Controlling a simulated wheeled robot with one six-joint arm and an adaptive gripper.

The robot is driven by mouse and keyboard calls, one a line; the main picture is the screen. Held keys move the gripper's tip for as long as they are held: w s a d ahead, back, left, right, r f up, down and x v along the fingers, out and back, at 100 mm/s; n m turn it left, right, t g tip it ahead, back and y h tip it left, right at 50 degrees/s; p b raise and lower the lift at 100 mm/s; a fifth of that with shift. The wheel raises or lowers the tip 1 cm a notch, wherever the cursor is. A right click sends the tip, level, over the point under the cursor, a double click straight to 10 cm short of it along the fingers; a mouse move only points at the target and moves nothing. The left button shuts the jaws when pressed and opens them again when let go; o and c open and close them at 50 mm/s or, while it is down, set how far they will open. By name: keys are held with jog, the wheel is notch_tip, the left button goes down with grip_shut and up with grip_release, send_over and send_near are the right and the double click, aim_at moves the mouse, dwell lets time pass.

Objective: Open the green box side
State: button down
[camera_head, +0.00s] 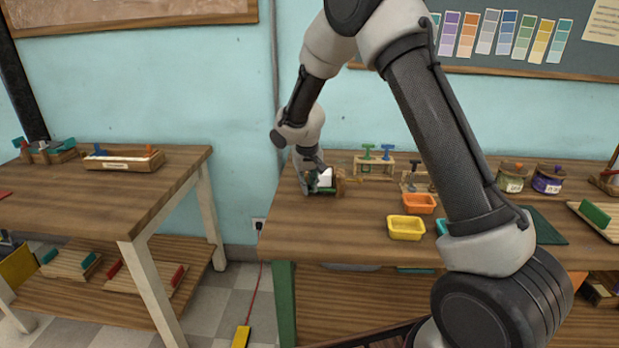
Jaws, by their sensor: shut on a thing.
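A small box (339,185) stands near the left end of the right-hand table. It has a wooden-brown right part, a white block (325,177) at its top and a dark green side (325,191) low at the front left. My gripper (313,185) reaches down from above to the left part of this box and is shut on it, seemingly at the green side. The fingers hide part of the box, and the exact contact is too small to make out.
An orange tray (418,203) and a yellow tray (406,228) lie to the right of the box. Jars (547,180) stand farther right. The table's left edge is close to my gripper.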

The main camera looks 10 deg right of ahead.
jog(key=shift+s+a+f, duration=0.25)
jog(key=shift+s+f, duration=0.7)
jog(key=shift+f, duration=0.15)
jog(key=c, duration=1.4)
grip_release()
jog(key=shift+r, duration=0.1)
jog(key=v, duration=1.2)
